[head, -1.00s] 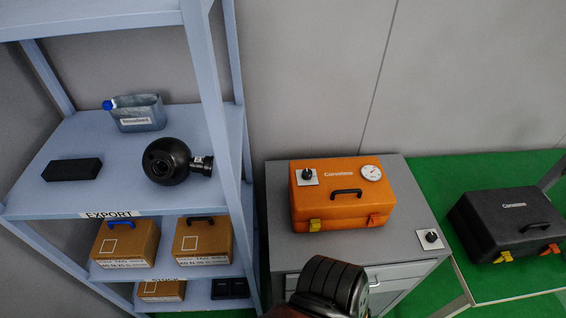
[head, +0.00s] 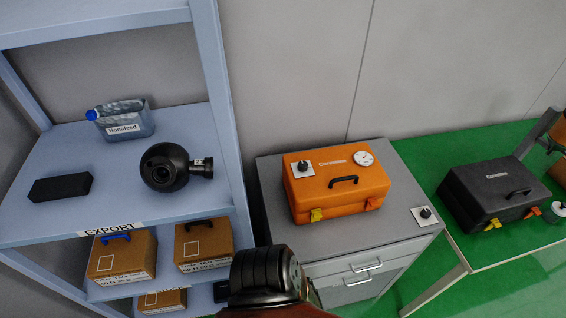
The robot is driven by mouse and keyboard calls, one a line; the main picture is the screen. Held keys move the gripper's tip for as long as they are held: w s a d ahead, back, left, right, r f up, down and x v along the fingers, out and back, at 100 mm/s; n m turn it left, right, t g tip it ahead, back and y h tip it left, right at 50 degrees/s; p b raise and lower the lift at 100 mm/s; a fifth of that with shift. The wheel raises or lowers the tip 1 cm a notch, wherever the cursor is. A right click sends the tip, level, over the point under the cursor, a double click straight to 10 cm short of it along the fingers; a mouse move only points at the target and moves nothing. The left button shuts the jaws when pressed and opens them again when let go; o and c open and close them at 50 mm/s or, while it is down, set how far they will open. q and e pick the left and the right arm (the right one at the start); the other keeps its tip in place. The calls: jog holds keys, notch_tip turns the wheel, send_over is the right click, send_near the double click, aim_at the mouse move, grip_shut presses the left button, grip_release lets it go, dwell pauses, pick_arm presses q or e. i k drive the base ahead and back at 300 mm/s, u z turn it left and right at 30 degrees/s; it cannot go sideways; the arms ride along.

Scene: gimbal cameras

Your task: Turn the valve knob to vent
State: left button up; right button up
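A black knob (head: 303,166) on a white square plate sits on the lid of the orange case (head: 330,205), at its left. A second black knob (head: 426,213) on a white plate is at the front right corner of the grey cabinet top (head: 392,226). The frames do not show which one is the valve knob, and the plate markings are too small to read. A white round gauge (head: 363,158) is on the lid's right. Neither gripper is in view. Only a dark arm part of mine shows at the bottom centre, touching no knob.
A blue-grey shelf unit (head: 222,120) stands at left with a jug (head: 124,121), a black round device (head: 165,167), a black block (head: 60,187) and cardboard boxes (head: 122,255). A black case (head: 490,190) rests on the green table (head: 430,155) at right.

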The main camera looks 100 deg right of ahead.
aim_at(302, 165)
jog(key=i, duration=0.65)
jog(key=z, duration=2.45)
